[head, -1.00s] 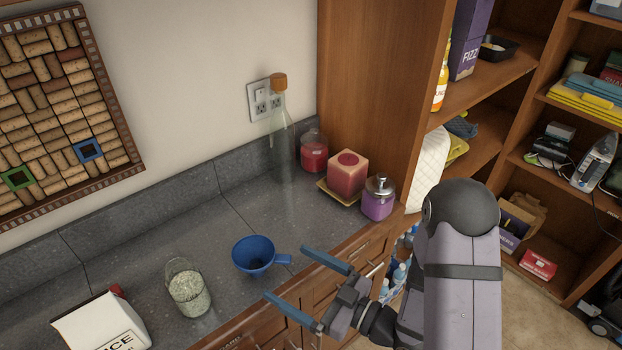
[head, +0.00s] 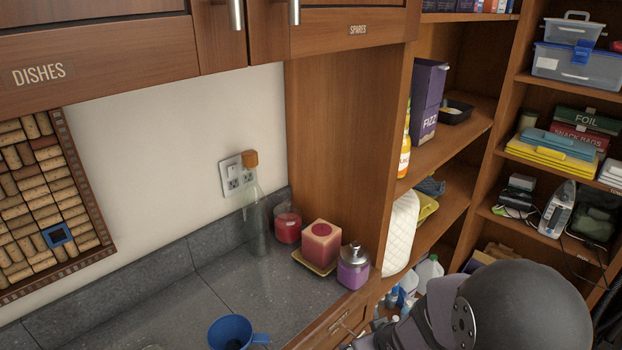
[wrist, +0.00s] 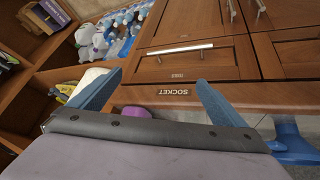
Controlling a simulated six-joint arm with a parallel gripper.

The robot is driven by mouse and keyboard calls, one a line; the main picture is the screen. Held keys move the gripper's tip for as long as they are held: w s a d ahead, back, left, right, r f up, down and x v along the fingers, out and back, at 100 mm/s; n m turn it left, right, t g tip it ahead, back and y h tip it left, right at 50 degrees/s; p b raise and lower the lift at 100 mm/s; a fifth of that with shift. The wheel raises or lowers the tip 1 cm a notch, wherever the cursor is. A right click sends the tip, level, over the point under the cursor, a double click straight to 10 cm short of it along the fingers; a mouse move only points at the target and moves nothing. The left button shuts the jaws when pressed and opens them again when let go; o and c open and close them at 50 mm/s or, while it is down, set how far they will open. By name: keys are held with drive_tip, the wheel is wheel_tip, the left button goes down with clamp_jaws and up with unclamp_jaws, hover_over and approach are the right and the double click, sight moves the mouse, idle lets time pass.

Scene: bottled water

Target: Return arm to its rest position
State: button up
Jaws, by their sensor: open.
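My gripper (wrist: 158,92) shows in the wrist view with its two blue fingers wide apart and nothing between them. It is out of the head view, where only a dark rounded joint of my arm (head: 525,310) and part of a link show at the bottom right. In the wrist view the wooden drawer fronts (wrist: 190,65) and an edge labelled SOCKET lie beyond the fingers. A blue funnel (head: 232,332) stands on the counter at the bottom of the head view, and a blue object, likely the same funnel, shows at the right of the wrist view (wrist: 290,142).
The grey counter (head: 150,310) holds a clear corked bottle (head: 254,220), a red jar (head: 287,225), a red candle (head: 321,243) and a purple jar (head: 353,268). Wooden shelves (head: 450,150) with boxes stand right. Several bottles (wrist: 115,28) fill a low shelf in the wrist view.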

drive_tip(key=s+d+r+m+g+b, duration=0.1)
drive_tip(key=s+m+g, duration=0.3)
drive_tip(key=s, duration=1.3)
drive_tip(key=g, duration=0.2)
drive_tip(key=shift+r+g+h+b, duration=0.25)
drive_tip(key=shift+g+h+b, duration=0.15)
